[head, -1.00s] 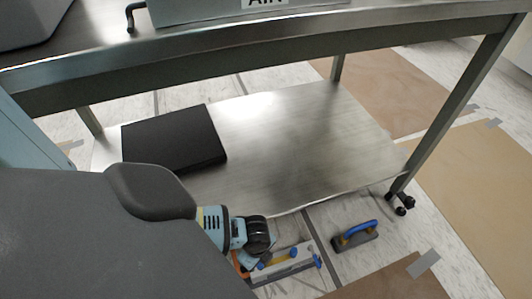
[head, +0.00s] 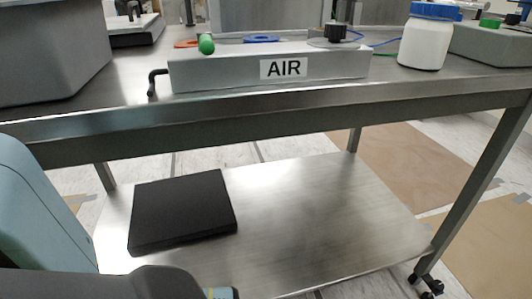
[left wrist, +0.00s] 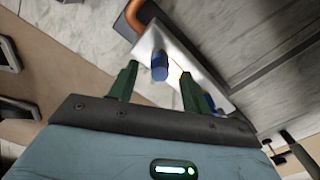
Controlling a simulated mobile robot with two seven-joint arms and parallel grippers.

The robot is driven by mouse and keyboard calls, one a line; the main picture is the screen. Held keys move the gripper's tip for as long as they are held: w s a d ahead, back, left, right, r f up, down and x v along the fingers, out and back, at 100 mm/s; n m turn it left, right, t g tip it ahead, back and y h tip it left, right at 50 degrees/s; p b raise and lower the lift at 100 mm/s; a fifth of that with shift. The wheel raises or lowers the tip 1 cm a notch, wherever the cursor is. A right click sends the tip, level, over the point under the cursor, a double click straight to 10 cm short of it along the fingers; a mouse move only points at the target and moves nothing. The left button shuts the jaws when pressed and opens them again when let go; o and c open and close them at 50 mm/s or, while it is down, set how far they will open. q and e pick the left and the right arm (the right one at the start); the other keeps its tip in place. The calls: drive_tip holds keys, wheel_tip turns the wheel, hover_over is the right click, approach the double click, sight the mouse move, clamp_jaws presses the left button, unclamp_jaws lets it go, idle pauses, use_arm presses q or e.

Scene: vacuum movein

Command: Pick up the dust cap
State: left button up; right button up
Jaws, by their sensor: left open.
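In the left wrist view my left gripper (left wrist: 158,86) is open, its two dark green fingers apart. A small blue cylinder (left wrist: 159,67) shows in the gap between the fingertips, on a pale bar-shaped tool (left wrist: 183,58) with an orange curved part (left wrist: 134,14). I cannot tell whether the fingers touch it. In the head view a green cap (head: 206,44) sits on the grey AIR box (head: 215,75) on the table. I cannot tell which piece is the dust cap. My left gripper is out of the head view. My right gripper is in neither view.
The steel table (head: 420,85) has a lower shelf (head: 300,220) carrying a flat black box (head: 182,211). A white jar with a blue lid (head: 427,40) and a grey bin (head: 50,50) stand on top. A caster (head: 427,285) is at the lower right.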

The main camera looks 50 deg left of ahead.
use_arm(q)
wheel_tip(320, 180, down, 3)
drive_tip(key=shift+f+b, duration=0.1)
drive_tip(key=shift+b, duration=0.7)
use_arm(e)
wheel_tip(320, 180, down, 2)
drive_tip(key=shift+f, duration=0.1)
use_arm(q)
drive_tip(key=shift+c, duration=0.2)
clamp_jaws()
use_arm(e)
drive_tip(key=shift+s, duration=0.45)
